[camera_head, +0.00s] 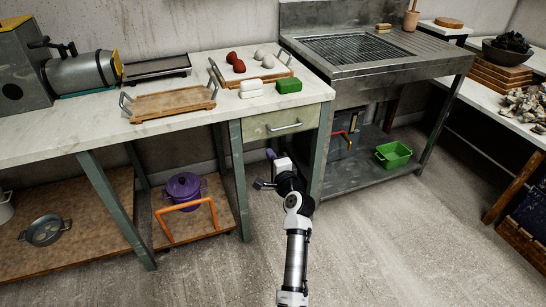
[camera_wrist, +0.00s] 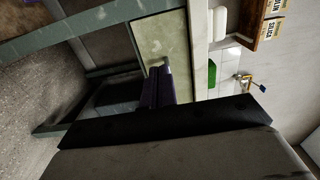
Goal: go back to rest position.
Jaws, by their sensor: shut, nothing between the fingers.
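My gripper (camera_head: 271,154) is in front of the worktable, below the closed drawer (camera_head: 283,123), with the arm reaching up from the bottom of the head view. Its dark purple fingers also show in the wrist view (camera_wrist: 158,86); they are together and empty. In the wrist view the pale drawer front (camera_wrist: 160,32) is close by. Nothing is held.
The marble worktable (camera_head: 200,69) carries wooden trays, red and white lumps, and white and green blocks (camera_head: 289,85). A purple pot (camera_head: 183,187) and orange handle are on the shelf below. A green crate (camera_head: 393,155) is under the sink. Open floor (camera_head: 390,245) lies right.

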